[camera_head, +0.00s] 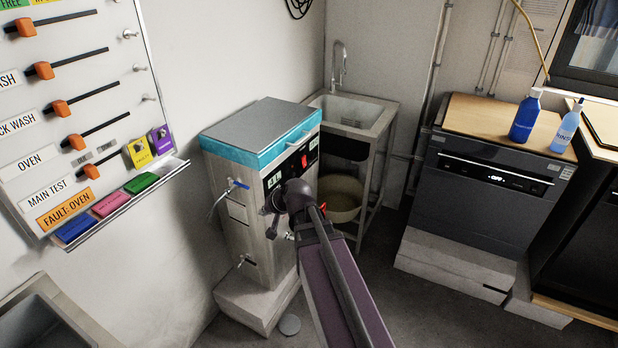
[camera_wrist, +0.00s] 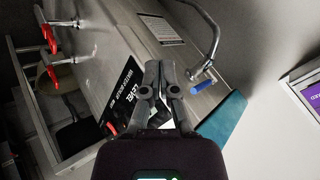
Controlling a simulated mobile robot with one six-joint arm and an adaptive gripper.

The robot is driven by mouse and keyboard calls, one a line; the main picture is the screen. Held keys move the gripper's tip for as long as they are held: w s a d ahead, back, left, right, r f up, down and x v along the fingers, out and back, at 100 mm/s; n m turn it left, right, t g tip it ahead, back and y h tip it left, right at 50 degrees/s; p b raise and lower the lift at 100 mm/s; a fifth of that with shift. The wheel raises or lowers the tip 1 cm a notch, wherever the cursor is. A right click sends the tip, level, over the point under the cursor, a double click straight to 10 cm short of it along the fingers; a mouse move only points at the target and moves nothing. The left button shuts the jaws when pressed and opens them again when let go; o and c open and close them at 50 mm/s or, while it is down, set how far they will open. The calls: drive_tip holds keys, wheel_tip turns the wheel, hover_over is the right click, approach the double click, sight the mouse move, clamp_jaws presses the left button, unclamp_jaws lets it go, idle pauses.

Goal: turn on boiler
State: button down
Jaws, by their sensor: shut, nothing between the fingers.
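The boiler (camera_head: 247,215) is a tall metal box with a grey lid and a teal band, standing upright on a pale block. Its dark front panel (camera_head: 275,178) carries a red switch (camera_head: 304,160) at the upper right. My gripper (camera_head: 270,203) is in front of the panel's lower left part, and my arm hides some of the boiler's front. In the wrist view my gripper (camera_wrist: 160,70) is shut and empty, over the boiler's metal face (camera_wrist: 125,45). A small red part (camera_wrist: 112,128) shows left of the fingers, partly hidden. I cannot tell whether the fingers touch the boiler.
A blue-handled tap (camera_wrist: 202,86) sticks out close to the fingers' right. Red-handled valves (camera_wrist: 50,35) are at the left. A sink (camera_head: 352,112) stands behind the boiler, with a tub (camera_head: 340,195) beneath. A wall board with sliders (camera_head: 85,100) hangs at left.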

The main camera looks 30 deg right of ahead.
drive_tip(key=w+d+f+m+t+h+b, duration=0.2)
drive_tip(key=d+m+b, duration=0.5)
drive_tip(key=d, duration=0.5)
drive_tip(key=w+d+f+m+t+h+b, duration=0.2)
drive_tip(key=w+d+m+t+h+b, duration=0.3)
drive_tip(key=d, duration=0.8)
drive_tip(key=w+m+t+b, duration=0.1)
drive_tip(key=m+t+b, duration=0.1)
drive_tip(key=b, duration=0.1)
drive_tip(key=shift+w+d+f, duration=0.15)
drive_tip(key=shift+w, duration=0.1)
drive_tip(key=b, duration=0.1)
approach(304, 161)
drive_tip(key=w+d+f, duration=0.3)
drive_tip(key=w+d, duration=0.1)
drive_tip(key=d, duration=0.1)
drive_tip(key=shift+w+a+b, duration=0.2)
drive_tip(key=shift+w+a, duration=0.35)
drive_tip(key=shift+w, duration=0.25)
drive_tip(key=shift+w+a+b, duration=0.15)
drive_tip(key=shift+w+a, duration=0.45)
drive_tip(key=shift+w, duration=0.25)
